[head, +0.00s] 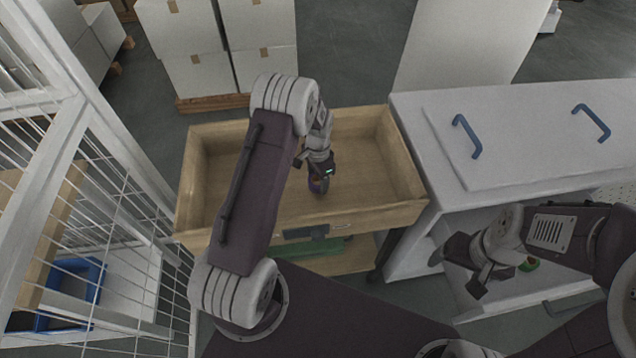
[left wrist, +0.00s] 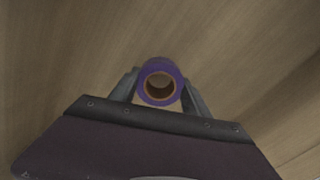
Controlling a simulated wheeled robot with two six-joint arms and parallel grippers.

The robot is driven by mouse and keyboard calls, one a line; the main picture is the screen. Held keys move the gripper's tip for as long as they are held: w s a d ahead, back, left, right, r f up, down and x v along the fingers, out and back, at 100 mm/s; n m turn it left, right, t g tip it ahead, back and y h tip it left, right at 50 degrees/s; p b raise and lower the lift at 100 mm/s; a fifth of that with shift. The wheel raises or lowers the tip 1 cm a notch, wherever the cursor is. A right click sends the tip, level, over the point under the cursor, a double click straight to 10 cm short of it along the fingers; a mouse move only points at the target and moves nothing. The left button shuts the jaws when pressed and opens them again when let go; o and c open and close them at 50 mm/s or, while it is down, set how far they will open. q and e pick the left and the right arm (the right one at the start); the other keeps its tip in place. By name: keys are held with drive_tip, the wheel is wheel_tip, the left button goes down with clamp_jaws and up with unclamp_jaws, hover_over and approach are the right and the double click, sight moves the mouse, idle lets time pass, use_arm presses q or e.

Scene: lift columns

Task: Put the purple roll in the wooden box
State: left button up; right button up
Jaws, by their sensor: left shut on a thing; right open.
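The purple roll (left wrist: 160,64) shows end-on in the left wrist view, a purple ring with an orange-brown core, between the two fingers of my left gripper (left wrist: 160,90). In the head view my left gripper (head: 318,178) is shut on the roll (head: 318,186), over the inside of the wooden box (head: 408,180). The box is a wide, open, light-wood tray. I cannot tell whether the roll touches its floor. My right gripper (head: 492,280) is open, at the lower right by the white cabinet.
A white cabinet (head: 530,130) with blue handles stands right of the box. A white wire cage (head: 100,180) is at the left. White cartons (head: 195,45) stand behind.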

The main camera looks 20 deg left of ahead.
use_arm(q)
wheel_tip(320, 180, down, 2)
drive_tip(key=shift+w, duration=0.1)
drive_tip(key=shift+f, duration=0.2)
drive_tip(key=o, duration=1.4)
